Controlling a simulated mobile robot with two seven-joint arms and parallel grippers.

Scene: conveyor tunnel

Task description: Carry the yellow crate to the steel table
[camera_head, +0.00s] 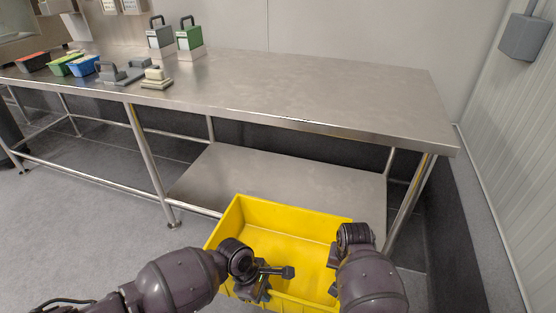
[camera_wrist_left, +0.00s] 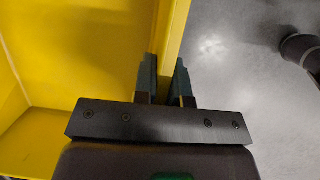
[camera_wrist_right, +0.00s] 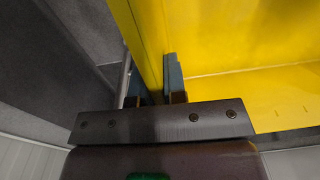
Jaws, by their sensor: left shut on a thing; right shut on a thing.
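The yellow crate (camera_head: 287,216) is in the lower middle of the head view, in front of the steel table (camera_head: 330,90), overlapping its lower shelf. Its visible inside looks empty. My left gripper (camera_head: 262,284) is shut on the crate's left wall; in the left wrist view the yellow wall (camera_wrist_left: 172,40) runs between its fingers (camera_wrist_left: 165,80). My right gripper (camera_head: 334,268) is at the right wall, mostly hidden by its arm. The right wrist view shows that wall (camera_wrist_right: 143,40) between its fingers (camera_wrist_right: 155,82). The crate's underside is hidden.
The right half of the tabletop is bare. A wall borders the right.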

